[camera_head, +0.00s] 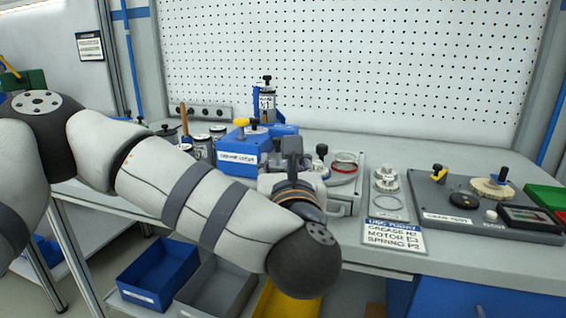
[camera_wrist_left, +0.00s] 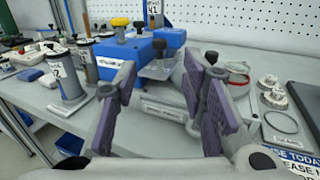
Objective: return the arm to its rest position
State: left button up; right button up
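My left arm (camera_head: 190,195) reaches in from the left over the front of the bench. My left gripper (camera_head: 291,158) points away toward the bench, partly hidden behind my own wrist. In the left wrist view the left gripper (camera_wrist_left: 163,95) shows two purple-padded fingers spread wide, with nothing held between them. Beyond the fingers are the front of a grey tray and a dark knob on a fixture. My right gripper is not in view.
A blue box (camera_head: 243,152) with a yellow knob stands behind my wrist. A text card (camera_head: 395,235) and a dark board (camera_head: 475,215) with parts lie to the right. Blue (camera_head: 158,272), grey (camera_head: 213,290) and yellow bins (camera_head: 285,303) sit below the bench edge. A pegboard (camera_head: 350,65) closes the back.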

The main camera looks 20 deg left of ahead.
pick_arm(q)
jog(key=s+d+f+m+g+h+p, duration=0.1)
jog(key=s+d+f+m+h, duration=0.15)
jog(key=f+m, duration=0.55)
jog(key=s+d+f+m+g+h, duration=0.2)
jog(key=d+f+m+h, duration=0.15)
jog(key=f+m, duration=0.45)
jog(key=s+f+m+g+h, duration=0.35)
jog(key=s+f+m, duration=0.35)
jog(key=s+f, duration=0.5)
jog(key=s+a+f+m+g+y+p, duration=0.1)
jog(key=s+a+f+m+g, duration=0.45)
jog(key=s+f+m, duration=0.45)
jog(key=s+a+f+m+g+y, duration=0.1)
jog(key=s+a+m+g, duration=0.2)
jog(key=s, duration=0.7)
jog(key=s+a+m+g+y, duration=0.1)
jog(key=s+a+m+g, duration=0.2)
jog(key=s+a, duration=0.3)
jog(key=s+g+p, duration=0.1)
jog(key=s, duration=0.3)
jog(key=shift+s+a+f+m, duration=0.2)
jog(key=shift+s+f+m, duration=0.1)
jog(key=shift+s+f, duration=0.1)
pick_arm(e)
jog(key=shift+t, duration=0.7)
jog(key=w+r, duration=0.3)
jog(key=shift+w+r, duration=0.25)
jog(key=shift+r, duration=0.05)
